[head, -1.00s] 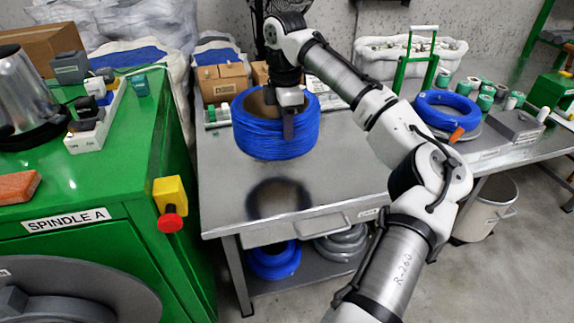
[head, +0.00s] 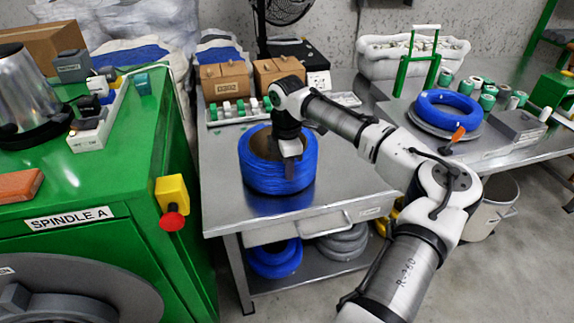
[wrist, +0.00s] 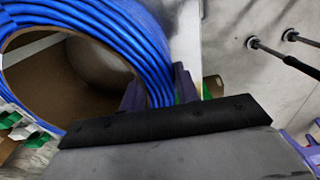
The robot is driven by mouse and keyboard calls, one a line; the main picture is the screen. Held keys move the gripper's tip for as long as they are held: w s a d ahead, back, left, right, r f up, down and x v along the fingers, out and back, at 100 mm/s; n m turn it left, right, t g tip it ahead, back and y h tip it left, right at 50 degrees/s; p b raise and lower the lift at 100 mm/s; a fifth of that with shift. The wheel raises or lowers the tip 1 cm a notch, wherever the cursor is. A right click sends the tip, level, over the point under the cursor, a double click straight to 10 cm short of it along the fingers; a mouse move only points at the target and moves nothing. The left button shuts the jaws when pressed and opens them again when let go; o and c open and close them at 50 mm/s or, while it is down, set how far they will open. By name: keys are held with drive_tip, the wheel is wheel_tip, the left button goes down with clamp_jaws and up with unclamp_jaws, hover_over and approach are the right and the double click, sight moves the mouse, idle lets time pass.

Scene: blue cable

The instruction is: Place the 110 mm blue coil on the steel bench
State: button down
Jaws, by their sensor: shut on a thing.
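The blue coil (head: 277,178), a thick ring of wound cable with a brown inner face, is upright over the front middle of the steel bench (head: 345,185). Its underside is at or very near the bench top; I cannot make out a gap. My gripper (head: 290,160) is shut on the coil's near right wall, one finger inside the ring and one outside. In the wrist view the coil (wrist: 110,25) fills the upper left, its wall between the finger tips (wrist: 160,92). The far side of its base is hidden.
Brown boxes (head: 224,82) and a tray of small spools (head: 232,112) stand behind the coil. Another blue coil (head: 448,108) lies on the right-hand bench. More coils sit on the shelf below. The green spindle machine (head: 130,165) is at left. Bench top right of the coil is clear.

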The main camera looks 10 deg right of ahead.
drive_tip(key=c, duration=1)
unclamp_jaws()
drive_tip(key=shift+c, duration=0.2)
wheel_tip(320, 180, up, 12)
